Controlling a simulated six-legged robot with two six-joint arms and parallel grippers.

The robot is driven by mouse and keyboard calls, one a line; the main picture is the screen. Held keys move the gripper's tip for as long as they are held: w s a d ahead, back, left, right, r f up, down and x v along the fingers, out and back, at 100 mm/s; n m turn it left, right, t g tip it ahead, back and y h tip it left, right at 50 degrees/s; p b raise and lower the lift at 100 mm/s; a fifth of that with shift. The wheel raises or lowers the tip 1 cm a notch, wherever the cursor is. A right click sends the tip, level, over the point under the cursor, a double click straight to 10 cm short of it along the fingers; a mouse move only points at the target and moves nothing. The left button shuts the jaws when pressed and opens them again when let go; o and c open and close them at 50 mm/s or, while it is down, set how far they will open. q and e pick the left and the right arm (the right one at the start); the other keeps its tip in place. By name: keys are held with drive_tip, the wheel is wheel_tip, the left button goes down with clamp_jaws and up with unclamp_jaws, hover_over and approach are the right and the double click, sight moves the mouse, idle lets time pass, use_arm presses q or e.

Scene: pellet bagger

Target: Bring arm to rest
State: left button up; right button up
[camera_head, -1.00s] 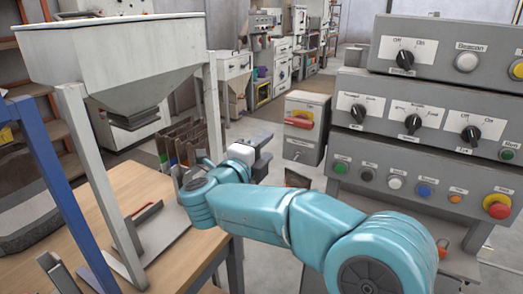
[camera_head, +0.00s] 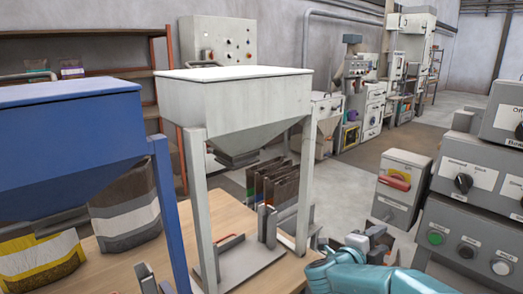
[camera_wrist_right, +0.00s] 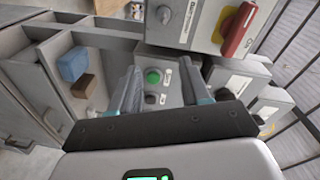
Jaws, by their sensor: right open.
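My right arm is teal and enters the head view at the lower right, mostly cut off by the bottom edge. My right gripper (camera_head: 370,240) is grey and sits past the table's right end, in front of the grey switch box. In the right wrist view its two fingers (camera_wrist_right: 158,80) stand apart with nothing between them. Beyond them is a grey panel with a green button (camera_wrist_right: 152,77). My left gripper is in neither view.
A white hopper (camera_head: 235,105) stands on legs over the wooden table (camera_head: 240,215), with a blue hopper (camera_head: 70,140) to its left. Several upright bags (camera_head: 275,185) are behind it. A switch box (camera_head: 400,187) and control panels (camera_head: 465,225) are at the right.

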wheel_tip(320, 180, down, 15)
drive_tip(key=s+n+t+y+p, duration=0.1)
drive_tip(key=s+n+y+p, duration=0.1)
drive_tip(key=n+y, duration=0.45)
drive_tip(key=s+a+f+n+g+y, duration=0.1)
drive_tip(key=s+a+f+n+y, duration=0.1)
drive_tip(key=s+a+f+n, duration=0.3)
drive_tip(key=s+f+n+g+y, duration=0.1)
drive_tip(key=s+f+n+y, duration=0.1)
drive_tip(key=f, duration=0.5)
use_arm(q)
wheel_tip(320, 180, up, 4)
drive_tip(key=shift+p, duration=0.45)
use_arm(e)
drive_tip(key=s+a+f+n+g+y, duration=0.2)
drive_tip(key=s+a+n, duration=0.1)
drive_tip(key=s, duration=0.5)
drive_tip(key=s+a+f+n+g+y, duration=0.3)
drive_tip(key=s+a, duration=0.3)
drive_tip(key=s, duration=0.2)
drive_tip(key=s+a+f+n+g+y, duration=0.2)
drive_tip(key=s+a, duration=0.3)
drive_tip(key=s, duration=0.3)
drive_tip(key=shift+s+f+n+g, duration=0.2)
drive_tip(key=shift+s+n+g, duration=0.15)
drive_tip(key=shift+n+g, duration=0.45)
drive_tip(key=shift+y, duration=0.25)
